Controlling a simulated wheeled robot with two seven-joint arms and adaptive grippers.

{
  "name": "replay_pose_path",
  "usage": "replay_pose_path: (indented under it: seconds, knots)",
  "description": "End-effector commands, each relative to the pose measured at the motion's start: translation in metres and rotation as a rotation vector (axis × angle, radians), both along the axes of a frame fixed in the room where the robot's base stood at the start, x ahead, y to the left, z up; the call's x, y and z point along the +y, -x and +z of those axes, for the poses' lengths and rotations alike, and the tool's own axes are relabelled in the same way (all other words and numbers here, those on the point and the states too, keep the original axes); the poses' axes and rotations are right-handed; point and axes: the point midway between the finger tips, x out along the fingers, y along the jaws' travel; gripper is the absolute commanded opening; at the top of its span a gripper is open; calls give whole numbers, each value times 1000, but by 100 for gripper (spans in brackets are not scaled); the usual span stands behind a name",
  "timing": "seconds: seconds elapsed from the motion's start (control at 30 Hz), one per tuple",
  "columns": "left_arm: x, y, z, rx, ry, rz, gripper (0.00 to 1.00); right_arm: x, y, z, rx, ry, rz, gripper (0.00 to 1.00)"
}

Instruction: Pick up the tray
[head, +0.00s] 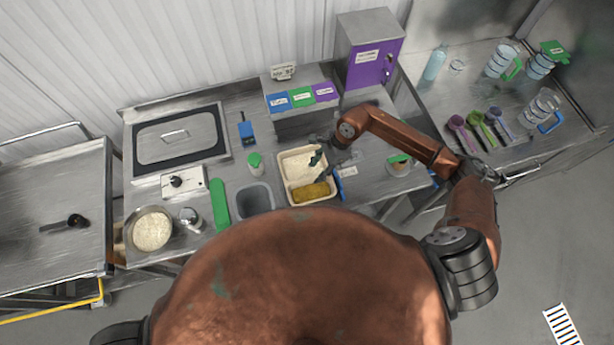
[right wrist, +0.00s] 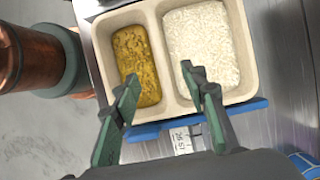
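A beige two-compartment tray (head: 281,172) sits on the worktop, with a blue edge showing at its right. One compartment holds white rice (head: 296,165), the other a yellow-brown portion (head: 311,193). My right gripper (head: 317,168) reaches over the tray's right side. In the right wrist view, the gripper (right wrist: 160,92) is open, its two fingers apart and nothing between the tips. One finger overlaps the yellow-brown side of the tray (right wrist: 155,30), the other the rice side; I cannot tell whether they touch it. My left gripper is out of view.
A grey bin (head: 255,198) and a green-capped container (head: 256,163) stand left of the tray. A bowl of rice (head: 152,229) is further left. A purple-fronted cabinet (head: 370,65) stands behind, and a small green-topped container (head: 399,165) is to the right, near my right forearm.

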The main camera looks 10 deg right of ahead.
Motion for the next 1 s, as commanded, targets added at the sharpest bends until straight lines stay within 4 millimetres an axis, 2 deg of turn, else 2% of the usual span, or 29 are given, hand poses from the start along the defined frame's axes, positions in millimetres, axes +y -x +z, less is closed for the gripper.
replay_pose_path:
  seconds: [0.33, 0.5, 0.77, 1.0]
  knots:
    - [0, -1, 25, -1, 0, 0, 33, 21, -3, -36, 6, -7, -3, 40]
    - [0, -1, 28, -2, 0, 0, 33, 27, -3, -55, 4, -7, -3, 40]
    - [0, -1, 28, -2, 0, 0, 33, 28, -4, -58, 1, -6, -3, 40]
    - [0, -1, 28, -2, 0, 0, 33, 28, -4, -58, 1, -6, -3, 23]
